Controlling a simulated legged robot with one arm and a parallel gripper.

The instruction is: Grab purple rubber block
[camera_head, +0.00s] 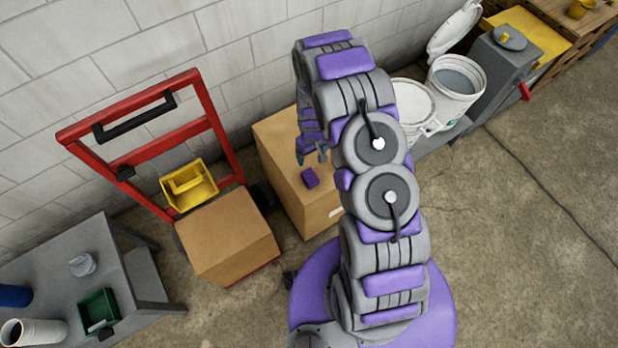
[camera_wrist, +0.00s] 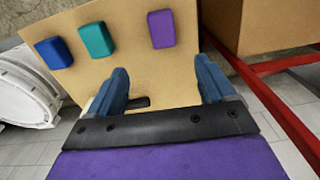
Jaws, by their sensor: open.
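The purple rubber block (camera_head: 310,178) lies on top of a cardboard box (camera_head: 322,208) in the head view. In the wrist view the purple block (camera_wrist: 161,29) is near the top edge, right of a teal block (camera_wrist: 95,39) and a blue block (camera_wrist: 53,52) on the same box top (camera_wrist: 140,68). My gripper (camera_wrist: 165,88) is open and empty, its two blue fingers apart. The purple block shows beyond the gap between the fingertips, apart from them. In the head view my gripper (camera_head: 312,158) hangs over the box; my arm hides part of the box top.
A red hand truck (camera_head: 208,110) with another cardboard box (camera_head: 228,235) and a yellow bin (camera_head: 188,185) stands left of the box. White buckets (camera_head: 456,90) stand to the right. A grey table (camera_head: 90,270) is at lower left. The wall is close behind.

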